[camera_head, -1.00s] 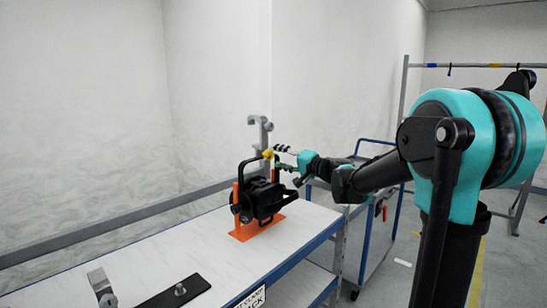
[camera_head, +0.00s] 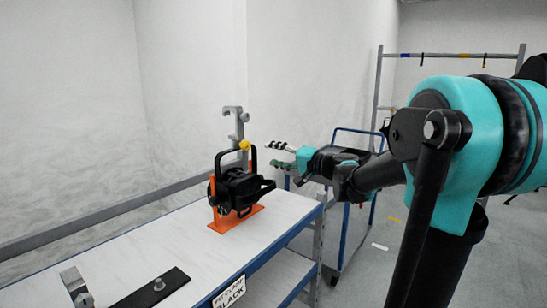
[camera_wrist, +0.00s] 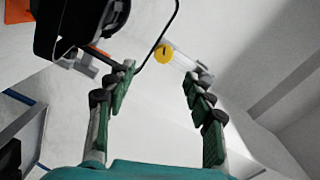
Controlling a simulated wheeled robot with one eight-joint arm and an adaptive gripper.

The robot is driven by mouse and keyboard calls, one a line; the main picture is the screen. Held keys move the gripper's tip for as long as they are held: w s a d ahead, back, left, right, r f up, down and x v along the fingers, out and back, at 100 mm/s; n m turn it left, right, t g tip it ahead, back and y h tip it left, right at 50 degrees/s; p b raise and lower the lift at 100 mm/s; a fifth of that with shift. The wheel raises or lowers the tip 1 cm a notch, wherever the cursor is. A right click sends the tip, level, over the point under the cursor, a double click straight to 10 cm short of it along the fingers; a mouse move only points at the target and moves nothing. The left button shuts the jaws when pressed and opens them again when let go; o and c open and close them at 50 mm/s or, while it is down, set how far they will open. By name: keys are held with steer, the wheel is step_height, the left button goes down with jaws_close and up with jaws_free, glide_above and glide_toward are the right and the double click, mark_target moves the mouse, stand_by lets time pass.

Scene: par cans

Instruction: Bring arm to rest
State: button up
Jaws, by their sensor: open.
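My gripper (camera_head: 282,155) is open and empty in the head view, just right of a black par can (camera_head: 238,190). The par can sits in an orange stand (camera_head: 236,219) on the workbench. A grey hook clamp (camera_head: 235,122) with a yellow knob (camera_head: 244,145) rises above the can. In the wrist view my gripper (camera_wrist: 160,95) has its two green-padded fingers wide apart. The yellow knob (camera_wrist: 163,53) shows beyond the fingertips, and the black can (camera_wrist: 80,22) is at upper left. Nothing is between the finger pads.
The white workbench (camera_head: 165,238) has a blue edge; a black plate (camera_head: 151,289) and a metal clamp (camera_head: 76,287) lie at its front left. A blue-framed cart (camera_head: 351,223) stands beyond my arm. A metal rack (camera_head: 376,95) stands at the back right.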

steer(key=s+d+f+n+g+h, duration=0.2)
steer(key=s+d+f+g+h, duration=0.15)
steer(key=s+f, duration=0.85)
steer(key=s+d+f+n+g+h, duration=0.15)
steer(key=s+d+f+h, duration=0.5)
steer(key=f, duration=0.95)
steer(key=s+d+f+g+h, duration=0.1)
steer(key=s+d+f+h, duration=0.2)
steer(key=s+d+f, duration=0.3)
steer(key=s+d, duration=0.1)
steer(key=s, duration=0.3)
steer(key=shift+d+f+g+h, duration=0.25)
steer(key=shift+f+g+h, duration=0.05)
steer(key=shift+f+h, duration=0.1)
